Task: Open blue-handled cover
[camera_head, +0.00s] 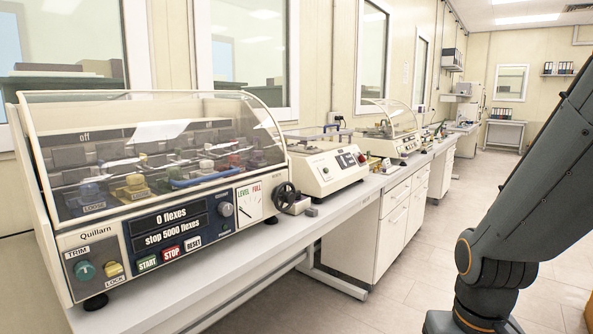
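A clear curved cover (62,140) sits closed over the flexing machine (75,247) at the left of the bench. Its blue handle (204,178) is a bar on the lower front of the cover. Behind the cover, several clamps and coloured parts show dimly. My arm shows at the right, well apart from the machine. My gripper is outside the view.
A black handwheel (287,196) stands just right of the machine. A second cream instrument (328,171) and a machine with a raised clear hood (392,122) stand farther along the bench (180,295). The floor (380,290) between bench and arm is clear.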

